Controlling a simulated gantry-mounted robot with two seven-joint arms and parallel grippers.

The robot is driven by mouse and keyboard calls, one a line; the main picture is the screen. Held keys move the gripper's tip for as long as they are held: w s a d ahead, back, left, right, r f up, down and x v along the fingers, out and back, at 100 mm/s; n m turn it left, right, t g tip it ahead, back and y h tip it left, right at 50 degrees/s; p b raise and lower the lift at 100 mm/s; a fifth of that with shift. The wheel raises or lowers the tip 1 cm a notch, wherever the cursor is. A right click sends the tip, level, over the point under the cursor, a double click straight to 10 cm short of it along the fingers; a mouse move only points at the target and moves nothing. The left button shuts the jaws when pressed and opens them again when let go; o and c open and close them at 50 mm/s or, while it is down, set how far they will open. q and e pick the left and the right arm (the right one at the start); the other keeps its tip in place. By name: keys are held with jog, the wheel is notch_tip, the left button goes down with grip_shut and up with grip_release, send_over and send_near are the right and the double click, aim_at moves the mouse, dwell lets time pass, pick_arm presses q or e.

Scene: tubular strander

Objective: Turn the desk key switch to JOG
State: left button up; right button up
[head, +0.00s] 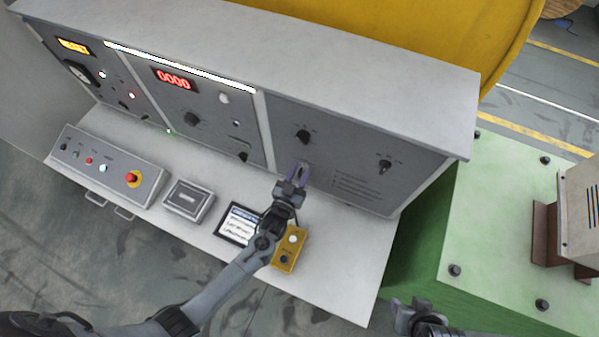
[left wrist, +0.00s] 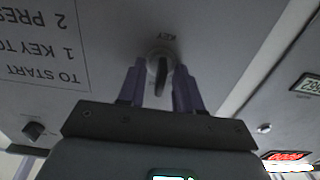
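The key switch (left wrist: 160,66) shows in the left wrist view as a round metal collar with a dark key, under an upside-down label reading KEY. My left gripper (left wrist: 159,85) has its two purple fingers on either side of the key, with small gaps showing, so it looks open around the key. In the head view my left gripper (head: 303,168) is at the lower left of the desk's right-hand panel (head: 345,150) and hides the key switch. The JOG mark cannot be made out. My right gripper (head: 412,310) is low in the head view, away from the desk; its fingers are unclear.
The right panel also carries black rotary knobs (head: 304,136) and (head: 384,167). A green machine base (head: 500,230) stands at right.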

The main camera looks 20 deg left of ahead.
pick_arm(q)
jog(key=s+b, duration=0.1)
jog(key=s, duration=0.9)
jog(key=shift+s+a, duration=0.2)
jog(key=shift+s, duration=0.2)
